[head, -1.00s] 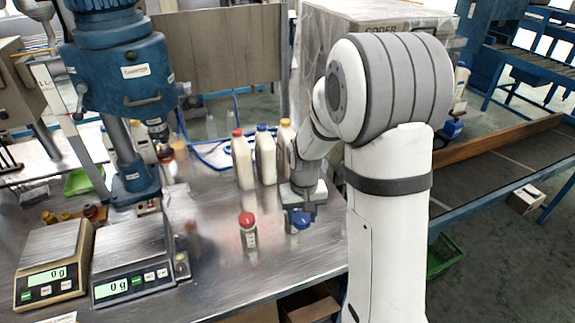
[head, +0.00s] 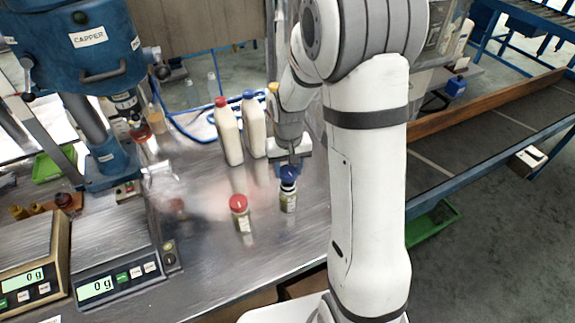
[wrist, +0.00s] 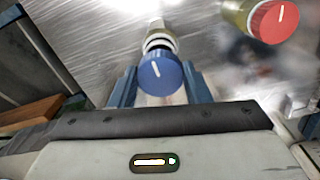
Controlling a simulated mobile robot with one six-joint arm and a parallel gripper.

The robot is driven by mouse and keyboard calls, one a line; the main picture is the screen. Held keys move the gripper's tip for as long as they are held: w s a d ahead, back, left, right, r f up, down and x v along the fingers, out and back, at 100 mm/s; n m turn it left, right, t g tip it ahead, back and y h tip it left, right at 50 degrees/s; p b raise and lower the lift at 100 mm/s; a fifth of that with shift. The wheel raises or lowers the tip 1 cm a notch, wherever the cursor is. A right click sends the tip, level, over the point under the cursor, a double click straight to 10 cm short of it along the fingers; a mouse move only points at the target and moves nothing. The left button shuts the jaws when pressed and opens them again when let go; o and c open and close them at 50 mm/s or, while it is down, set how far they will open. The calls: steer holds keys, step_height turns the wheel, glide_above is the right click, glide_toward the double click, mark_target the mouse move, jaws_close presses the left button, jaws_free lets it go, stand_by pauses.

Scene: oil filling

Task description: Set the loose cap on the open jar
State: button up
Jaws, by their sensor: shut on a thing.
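The loose cap is blue with a white mark on top (wrist: 160,72). In the head view the blue cap (head: 288,172) is right above the small jar (head: 288,202), which stands on the steel table. My gripper (wrist: 160,85) is shut on the cap, with a blue-grey finger on each side. It also shows in the head view (head: 288,162), above and behind the jar. In the wrist view the jar's neck (wrist: 158,42) shows past the cap with dark and light bands. I cannot tell whether cap and neck touch. The cap hides the jar's mouth.
A red-capped jar (head: 241,217) stands just left of the blue cap and jar. White bottles (head: 228,135) stand behind. Two scales (head: 115,250) and the blue capper (head: 85,50) are at left. The table (head: 215,270) in front is clear. A conveyor (head: 480,130) is at right.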

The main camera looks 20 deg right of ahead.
steer(key=shift+f, duration=0.65)
steer(key=shift+s+f+b, duration=0.1)
steer(key=shift+f+b, duration=0.05)
steer(key=shift+b, duration=0.25)
steer(key=shift+f+b, duration=0.3)
steer(key=shift+f+b, duration=0.9)
steer(key=shift+f, duration=0.1)
stand_by(0.6)
steer(key=o, duration=1)
steer(key=shift+o, duration=0.2)
steer(key=shift+r, duration=0.1)
